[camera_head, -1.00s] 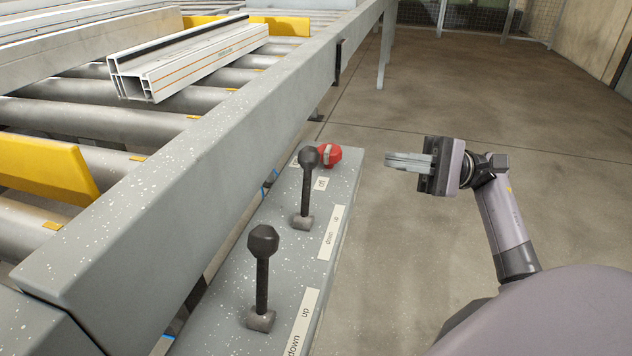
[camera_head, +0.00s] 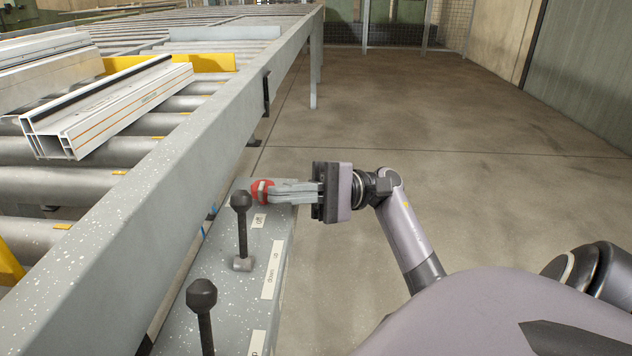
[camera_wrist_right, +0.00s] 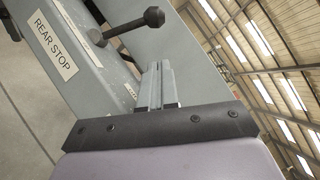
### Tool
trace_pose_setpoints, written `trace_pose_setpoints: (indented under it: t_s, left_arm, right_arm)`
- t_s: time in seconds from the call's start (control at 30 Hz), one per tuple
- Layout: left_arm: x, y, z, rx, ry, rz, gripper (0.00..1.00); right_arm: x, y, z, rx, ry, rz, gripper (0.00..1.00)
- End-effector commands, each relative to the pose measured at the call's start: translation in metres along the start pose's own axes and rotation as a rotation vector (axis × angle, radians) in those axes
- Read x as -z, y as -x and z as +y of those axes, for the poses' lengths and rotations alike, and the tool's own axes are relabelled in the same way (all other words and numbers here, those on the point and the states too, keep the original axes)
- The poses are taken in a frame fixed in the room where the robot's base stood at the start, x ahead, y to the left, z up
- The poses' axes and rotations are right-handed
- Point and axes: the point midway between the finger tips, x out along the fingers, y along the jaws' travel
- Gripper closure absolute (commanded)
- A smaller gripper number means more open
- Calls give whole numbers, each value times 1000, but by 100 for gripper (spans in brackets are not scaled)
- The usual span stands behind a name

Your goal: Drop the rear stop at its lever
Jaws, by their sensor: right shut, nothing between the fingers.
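Two upright black-knobbed levers stand on a grey control panel (camera_head: 195,293): a farther one (camera_head: 242,225) and a nearer one (camera_head: 204,315), partly cut off by the frame. The right wrist view shows a lever (camera_wrist_right: 130,27) beside a white REAR STOP label (camera_wrist_right: 53,45); it looks like the farther one. Both levers in the head view stand roughly upright. My right gripper (camera_head: 272,191) is shut and empty, its fingers pointing left just beyond the farther lever, apart from it. It also shows in the right wrist view (camera_wrist_right: 158,68). My left gripper is out of view.
A red knob (camera_head: 260,191) sits at the panel's far end, overlapped by my right fingertips; contact cannot be told. The roller bench's grey rail (camera_head: 150,190) runs along the left. A white profile (camera_head: 110,105) lies on the rollers (camera_head: 50,185). Open floor lies right.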

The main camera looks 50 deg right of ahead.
Motion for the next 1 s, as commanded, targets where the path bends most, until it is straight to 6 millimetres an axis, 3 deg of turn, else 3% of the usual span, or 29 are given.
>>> trace_pose_setpoints:
  t_s: [0.07,0.3,1.0]
  left_arm:
    - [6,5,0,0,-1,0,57]
    - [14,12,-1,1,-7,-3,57]
    - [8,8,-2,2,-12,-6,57]
  right_arm:
    - [-3,-18,-3,3,1,-3,100]
    - [-23,-36,-1,1,-1,0,100]
    - [-28,-40,2,-6,8,1,100]
